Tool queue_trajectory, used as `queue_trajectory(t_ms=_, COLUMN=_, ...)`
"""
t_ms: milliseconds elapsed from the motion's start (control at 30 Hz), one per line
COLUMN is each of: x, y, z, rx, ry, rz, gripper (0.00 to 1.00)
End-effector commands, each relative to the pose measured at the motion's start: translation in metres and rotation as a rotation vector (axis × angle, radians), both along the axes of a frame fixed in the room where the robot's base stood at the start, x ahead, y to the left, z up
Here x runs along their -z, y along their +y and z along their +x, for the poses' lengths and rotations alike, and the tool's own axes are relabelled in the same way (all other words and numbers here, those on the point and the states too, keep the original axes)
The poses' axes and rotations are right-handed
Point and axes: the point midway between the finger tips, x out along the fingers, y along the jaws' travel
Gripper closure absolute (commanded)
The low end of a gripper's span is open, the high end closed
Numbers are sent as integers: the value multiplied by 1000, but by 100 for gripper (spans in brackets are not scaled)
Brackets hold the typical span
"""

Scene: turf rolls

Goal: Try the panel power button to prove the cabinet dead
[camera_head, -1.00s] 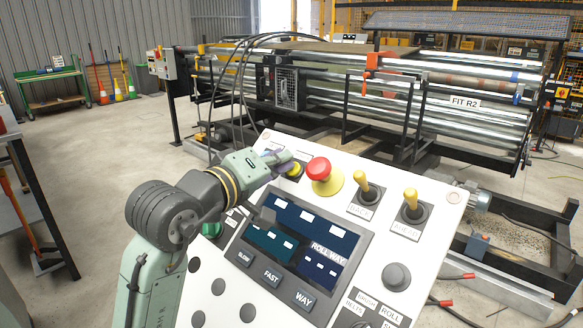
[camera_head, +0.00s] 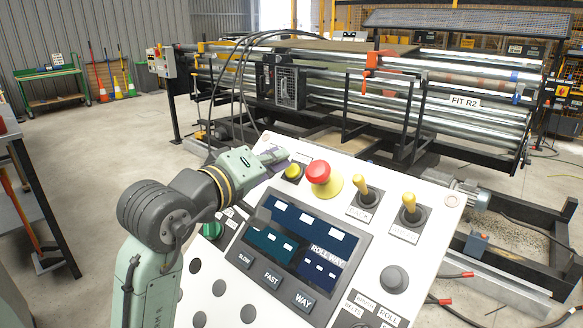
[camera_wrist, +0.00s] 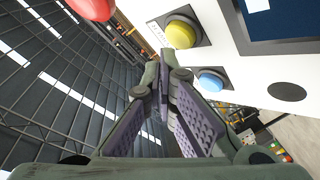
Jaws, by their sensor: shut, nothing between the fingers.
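The control panel (camera_head: 365,275) is a tilted white board. A yellow push button (camera_head: 292,171) sits at its upper left, beside a red mushroom button (camera_head: 318,171) on a yellow collar. My gripper (camera_head: 277,153) is just left of the yellow button, apart from it, with its fingers shut and empty. In the wrist view the fingertips (camera_wrist: 163,62) meet below the yellow button (camera_wrist: 181,33). A blue button (camera_wrist: 211,79) shows to their right; my gripper hides it in the head view. A green button (camera_head: 212,230) is at the panel's left. I cannot tell which is the power button.
The panel also carries a dark screen (camera_head: 300,238) and two yellow-handled levers, one at the upper right (camera_head: 409,205), and a black knob (camera_head: 394,279). Behind stands the roller machine (camera_head: 450,90) with hanging black cables. A dark-framed table stands at far left.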

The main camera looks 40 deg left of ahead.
Motion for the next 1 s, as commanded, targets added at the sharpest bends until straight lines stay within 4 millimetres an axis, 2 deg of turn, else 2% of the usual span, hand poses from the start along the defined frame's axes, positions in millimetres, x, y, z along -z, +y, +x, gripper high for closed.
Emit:
queue_trajectory(t_ms=167, x=-4, y=0, z=-2, rx=-1, ry=-1, rz=0, gripper=100)
queue_trajectory(t_ms=600, x=-37, y=2, z=-28, rx=-1, ry=-1, rz=-1, gripper=100)
queue_trajectory(t_ms=1000, x=-38, y=3, z=-32, rx=0, ry=0, rz=0, gripper=100)
